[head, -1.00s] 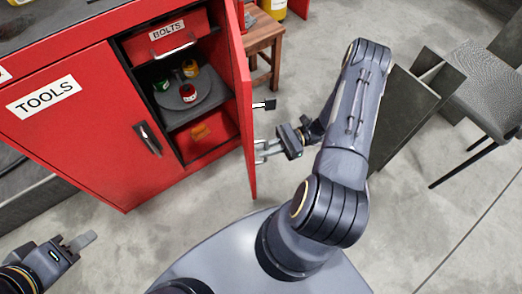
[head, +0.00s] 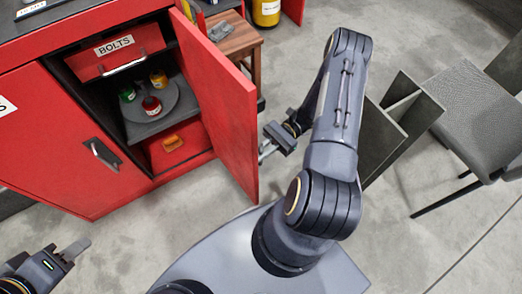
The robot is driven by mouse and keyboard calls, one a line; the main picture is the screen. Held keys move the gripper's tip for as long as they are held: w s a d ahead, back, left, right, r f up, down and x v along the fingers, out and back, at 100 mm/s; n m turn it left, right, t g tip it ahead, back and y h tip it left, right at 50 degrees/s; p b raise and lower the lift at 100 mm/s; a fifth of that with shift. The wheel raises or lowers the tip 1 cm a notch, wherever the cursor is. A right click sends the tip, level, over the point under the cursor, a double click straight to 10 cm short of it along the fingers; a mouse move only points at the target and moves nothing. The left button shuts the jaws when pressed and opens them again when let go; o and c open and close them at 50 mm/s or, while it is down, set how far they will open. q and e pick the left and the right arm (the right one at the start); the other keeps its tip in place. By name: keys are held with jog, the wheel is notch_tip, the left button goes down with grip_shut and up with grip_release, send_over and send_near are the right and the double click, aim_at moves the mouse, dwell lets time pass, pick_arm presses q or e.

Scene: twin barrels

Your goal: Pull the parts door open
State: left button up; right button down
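The parts door (head: 222,105) is the red right-hand door of the cabinet. It stands swung out wide from the cabinet, with its inner face showing. Its handle is mostly hidden behind the door; a dark bit (head: 261,104) shows past the edge. My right gripper (head: 264,151) is on the outer side of the door, close to its free edge and below that dark bit. Its fingers look apart, partly hidden by the door; I cannot tell whether they touch it. My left gripper (head: 76,248) is at the lower left, away from the door, its fingers seen overlapping.
The cabinet holds a red BOLTS drawer (head: 118,52), a round grey tray (head: 170,92) with small jars, and an orange item (head: 173,143). The left door (head: 62,140) is shut. A wooden stool (head: 238,45) stands behind the open door. A grey chair (head: 475,125) is at right.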

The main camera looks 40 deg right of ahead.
dwell(0.3)
jog(key=c, duration=1.5)
grip_release()
jog(key=shift+c, duration=0.2)
jog(key=shift+d, duration=0.1)
jog(key=d, duration=0.7)
jog(key=shift+w+d+p, duration=0.3)
jog(key=shift+d+p, duration=0.05)
jog(key=shift+p, duration=0.1)
